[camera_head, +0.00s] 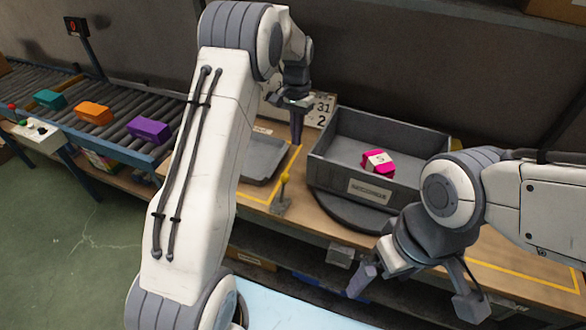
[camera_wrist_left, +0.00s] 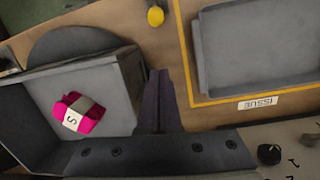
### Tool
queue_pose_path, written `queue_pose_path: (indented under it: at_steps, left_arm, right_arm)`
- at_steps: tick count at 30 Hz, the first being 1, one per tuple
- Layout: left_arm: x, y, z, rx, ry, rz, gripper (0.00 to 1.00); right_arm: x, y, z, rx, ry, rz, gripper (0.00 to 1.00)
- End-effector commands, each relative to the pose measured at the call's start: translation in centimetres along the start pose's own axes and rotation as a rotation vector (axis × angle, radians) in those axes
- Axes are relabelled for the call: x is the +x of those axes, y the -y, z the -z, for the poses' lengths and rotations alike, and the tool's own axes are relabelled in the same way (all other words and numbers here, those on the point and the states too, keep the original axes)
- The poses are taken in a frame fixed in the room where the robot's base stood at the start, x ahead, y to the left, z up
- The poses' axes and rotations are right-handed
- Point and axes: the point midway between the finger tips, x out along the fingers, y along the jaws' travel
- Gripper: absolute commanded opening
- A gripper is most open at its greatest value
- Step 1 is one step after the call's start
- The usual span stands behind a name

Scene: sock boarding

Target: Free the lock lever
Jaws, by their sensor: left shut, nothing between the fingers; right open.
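The lock lever (camera_head: 283,192), a short grey post with a yellow knob, stands near the bench's front edge, left of a grey bin (camera_head: 330,172). Its yellow knob shows at the top of the left wrist view (camera_wrist_left: 155,16). My left gripper (camera_head: 297,138) is shut and empty, pointing down above the bench behind the lever and apart from it. Its closed fingers show in the left wrist view (camera_wrist_left: 160,95), between the bin and a tray. My right gripper (camera_head: 416,292) is open and empty in front of the bench, right of the lever and clear of it.
The bin sits on a dark round turntable (camera_head: 342,212) and holds a pink bundle (camera_head: 378,163) banded "S". A grey tray (camera_wrist_left: 258,90) marked "ISSUE" lies within yellow lines. Left, a roller conveyor (camera_head: 110,112) carries teal, orange and purple blocks.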

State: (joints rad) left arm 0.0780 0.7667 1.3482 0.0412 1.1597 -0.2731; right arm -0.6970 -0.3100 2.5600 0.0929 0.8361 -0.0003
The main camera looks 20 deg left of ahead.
Motion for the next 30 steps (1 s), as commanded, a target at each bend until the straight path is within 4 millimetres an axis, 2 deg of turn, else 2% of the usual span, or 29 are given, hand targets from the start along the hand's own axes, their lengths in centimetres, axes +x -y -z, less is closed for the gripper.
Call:
queue_pose_path:
  at_steps: [7, 11, 14, 25, 26, 30]
  left_arm:
    - [0.1, -0.2, 0.1, 0.002, 0.001, 0.000, 0.00]
    - [1.1, -0.2, 0.1, 0.003, 0.004, -0.001, 0.00]
    - [2.6, -0.3, 0.0, 0.003, 0.006, -0.001, 0.00]
    - [10.3, -0.3, -0.1, 0.004, 0.005, -0.001, 0.00]
    - [9.4, -0.3, -0.7, 0.003, 0.002, 0.000, 0.00]
    - [8.9, -0.3, -2.4, 0.003, 0.001, 0.000, 0.00]
  right_arm:
    - [0.0, 0.0, 0.0, 0.000, 0.000, 0.000, 1.00]
    - [-0.2, 0.0, 0.0, 0.000, 0.000, 0.000, 1.00]
    - [-0.5, 0.0, 0.0, 0.000, 0.000, 0.000, 1.00]
    - [-2.0, 0.1, 0.1, 0.000, 0.000, 0.000, 1.00]
    - [-2.4, 0.2, 0.1, 0.000, 0.000, 0.000, 1.00]
    - [-3.0, 0.2, 0.2, 0.000, 0.000, 0.000, 1.00]
